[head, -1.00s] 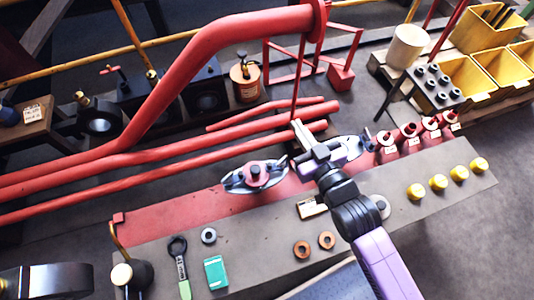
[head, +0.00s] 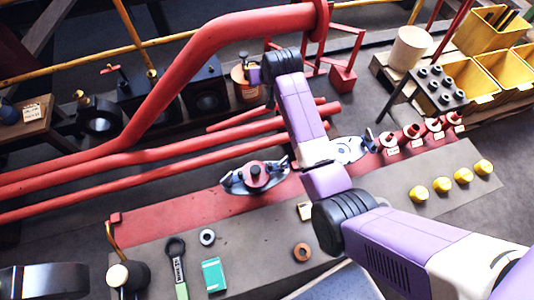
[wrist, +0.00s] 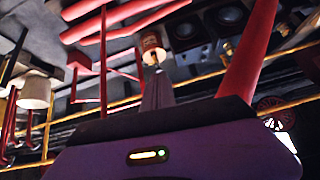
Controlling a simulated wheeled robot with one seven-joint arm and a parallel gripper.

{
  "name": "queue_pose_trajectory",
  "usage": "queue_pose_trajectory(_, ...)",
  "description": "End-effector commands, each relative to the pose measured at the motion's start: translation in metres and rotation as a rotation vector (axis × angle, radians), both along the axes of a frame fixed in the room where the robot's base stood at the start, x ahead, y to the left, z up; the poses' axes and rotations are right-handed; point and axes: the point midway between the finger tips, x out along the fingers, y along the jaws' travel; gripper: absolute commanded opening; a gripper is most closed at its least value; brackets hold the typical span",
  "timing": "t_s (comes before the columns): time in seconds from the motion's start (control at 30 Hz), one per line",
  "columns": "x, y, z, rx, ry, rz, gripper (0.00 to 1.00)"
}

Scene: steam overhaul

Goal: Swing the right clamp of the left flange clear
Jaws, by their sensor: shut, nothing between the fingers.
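The left flange (head: 255,174) is a red disc with a dark centre, on the red strip of the bench. Its right clamp (head: 280,165) is a grey piece at the flange's right edge. Its left clamp (head: 234,183) sits on the opposite edge. Whether either grips the rim is too small to tell. My gripper is away from the flange, up and beyond it; in the head view my wrist mostly hides it. In the wrist view my gripper (wrist: 155,75) is shut and empty, its fingers pointing toward an oil can (wrist: 152,45).
Red pipes (head: 170,145) run behind the bench. The right flange (head: 348,150) is partly hidden by my arm. Red-based fittings (head: 412,132) and yellow caps (head: 441,185) stand at the right. A wrench (head: 178,265), a green box (head: 214,274) and rings lie in front.

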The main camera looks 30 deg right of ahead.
Motion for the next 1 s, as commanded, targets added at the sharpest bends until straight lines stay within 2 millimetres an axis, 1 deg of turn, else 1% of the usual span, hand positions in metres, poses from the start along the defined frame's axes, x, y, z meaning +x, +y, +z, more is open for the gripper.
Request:
queue_pose_trajectory(0.03,0.006,0.004,0.003,0.024,0.057,-0.005,0.00)
queue_pose_trajectory(0.07,0.007,0.006,0.003,0.038,0.098,-0.008,0.00)
queue_pose_trajectory(0.17,0.000,0.016,0.002,0.091,0.256,-0.018,0.00)
queue_pose_trajectory(0.27,-0.021,0.027,-0.004,0.138,0.427,-0.027,0.00)
queue_pose_trajectory(0.37,-0.053,0.035,-0.015,0.170,0.597,-0.034,0.00)
queue_pose_trajectory(0.43,-0.078,0.040,-0.026,0.186,0.704,-0.041,0.00)
queue_pose_trajectory(0.5,-0.097,0.043,-0.029,0.197,0.785,-0.047,0.00)
queue_pose_trajectory(0.6,-0.114,0.046,-0.029,0.206,0.857,-0.054,0.00)
queue_pose_trajectory(0.77,-0.124,0.047,-0.026,0.213,0.901,-0.060,0.00)
queue_pose_trajectory(1.0,-0.125,0.048,-0.026,0.214,0.903,-0.064,0.00)
